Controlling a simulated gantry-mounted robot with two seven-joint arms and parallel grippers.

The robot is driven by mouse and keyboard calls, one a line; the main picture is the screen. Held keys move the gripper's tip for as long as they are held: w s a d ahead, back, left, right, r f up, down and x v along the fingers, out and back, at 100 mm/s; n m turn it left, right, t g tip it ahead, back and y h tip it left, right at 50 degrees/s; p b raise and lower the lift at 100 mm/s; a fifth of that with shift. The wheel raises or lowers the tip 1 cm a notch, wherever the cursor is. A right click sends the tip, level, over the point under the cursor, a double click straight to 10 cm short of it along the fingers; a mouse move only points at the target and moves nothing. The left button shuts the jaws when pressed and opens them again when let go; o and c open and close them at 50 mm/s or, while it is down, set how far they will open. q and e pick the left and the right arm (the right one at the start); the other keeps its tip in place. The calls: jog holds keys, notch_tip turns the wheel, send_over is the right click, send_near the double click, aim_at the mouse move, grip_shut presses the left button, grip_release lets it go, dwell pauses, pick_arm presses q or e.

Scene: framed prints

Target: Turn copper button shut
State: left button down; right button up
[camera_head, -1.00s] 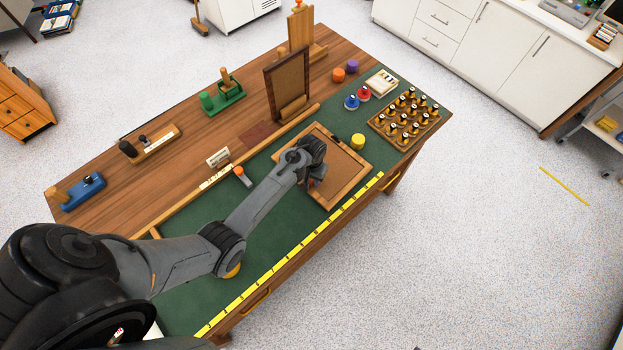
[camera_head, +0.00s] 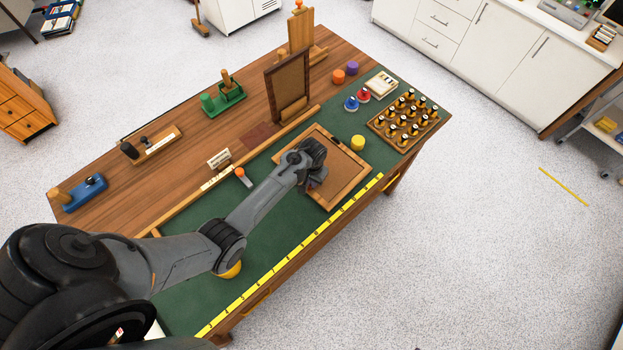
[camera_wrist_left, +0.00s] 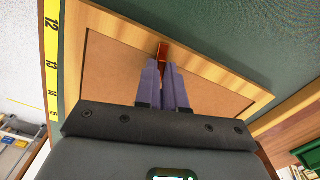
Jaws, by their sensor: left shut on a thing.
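A wooden frame (camera_head: 352,183) lies flat on the green mat with its brown backing board (camera_head: 345,165) facing up. My left gripper (camera_wrist_left: 164,68) is over the frame, its two fingers close together on the copper button (camera_wrist_left: 163,50). In the left wrist view the button shows as a small copper-red piece at the fingertips, by the inner edge of the frame's rim. The fingers hide part of it, so its exact angle is hard to tell. In the head view my wrist covers the button. My right gripper is not in view.
A yellow ruler strip (camera_head: 290,256) runs along the table's front edge. A yellow cylinder (camera_head: 358,142) stands beside the frame's far right side. A rack of dark-topped pegs (camera_head: 375,125) is further right. An upright framed panel (camera_head: 287,85) stands behind.

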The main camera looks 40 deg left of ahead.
pick_arm(q)
jog(key=shift+d+r+m+p, duration=0.1)
jog(key=shift+r+m+p, duration=0.15)
jog(key=shift+m+p, duration=0.35)
jog(key=shift+d+f+m, duration=0.15)
jog(key=shift+m, duration=0.75)
jog(key=shift+f, duration=0.15)
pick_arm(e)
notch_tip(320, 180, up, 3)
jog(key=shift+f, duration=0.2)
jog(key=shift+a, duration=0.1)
pick_arm(q)
jog(key=c, duration=1.2)
grip_release()
jog(key=shift+r+p, duration=0.6)
jog(key=shift+r, duration=4.85)
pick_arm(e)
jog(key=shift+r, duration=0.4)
